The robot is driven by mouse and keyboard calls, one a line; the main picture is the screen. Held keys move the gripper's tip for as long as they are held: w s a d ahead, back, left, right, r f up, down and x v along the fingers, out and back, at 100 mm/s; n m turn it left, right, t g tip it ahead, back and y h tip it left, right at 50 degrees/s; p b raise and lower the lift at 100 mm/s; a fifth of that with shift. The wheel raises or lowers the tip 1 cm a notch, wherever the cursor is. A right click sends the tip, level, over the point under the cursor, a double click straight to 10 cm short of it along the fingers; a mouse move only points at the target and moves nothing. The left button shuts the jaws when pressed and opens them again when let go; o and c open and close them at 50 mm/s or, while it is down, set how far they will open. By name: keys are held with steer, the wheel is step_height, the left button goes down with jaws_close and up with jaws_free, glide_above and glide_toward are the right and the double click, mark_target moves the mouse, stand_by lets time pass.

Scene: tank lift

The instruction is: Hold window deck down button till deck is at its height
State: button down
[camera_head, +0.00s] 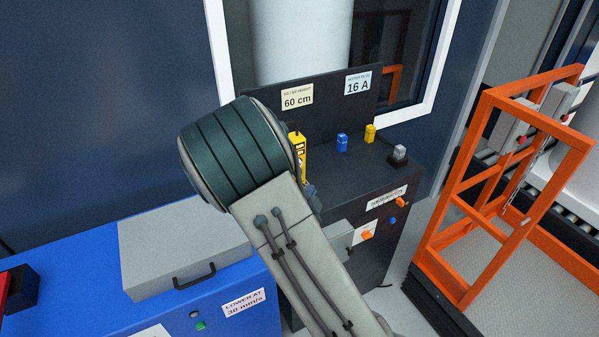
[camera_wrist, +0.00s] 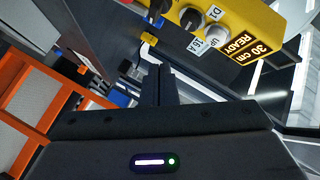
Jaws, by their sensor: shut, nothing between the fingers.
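A yellow control box (camera_wrist: 240,30) fills the upper right of the wrist view. In the head view the yellow box (camera_head: 299,150) is partly behind my arm, and my gripper is hidden. The window deck cannot be made out with certainty.
A sign (camera_head: 297,97) on the dark cabinet reads 60 cm; another (camera_head: 358,84) reads 16 A. Blue and yellow plugs (camera_head: 342,142) stand on the cabinet top. An orange railing (camera_head: 480,185) is at right, a blue unit with a grey lid (camera_head: 180,245) at left.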

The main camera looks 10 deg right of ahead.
steer(key=shift+w+a, duration=0.2)
steer(key=shift+w, duration=0.45)
steer(key=shift+w+a, duration=0.25)
steer(key=shift+w, duration=0.4)
steer(key=shift+w+a, duration=0.2)
steer(key=shift+w, duration=0.45)
steer(key=shift+w+b, duration=0.1)
steer(key=shift+b, duration=0.25)
steer(key=shift+w+a+b, duration=0.1)
steer(key=shift+w+b, duration=0.2)
steer(key=shift+w+a, duration=0.2)
steer(key=shift+w, duration=0.25)
stand_by(2.3)
steer(key=shift+b, duration=0.3)
steer(key=shift+s+d+b, duration=0.3)
steer(key=shift+s+b, duration=0.15)
steer(key=shift+s, duration=0.4)
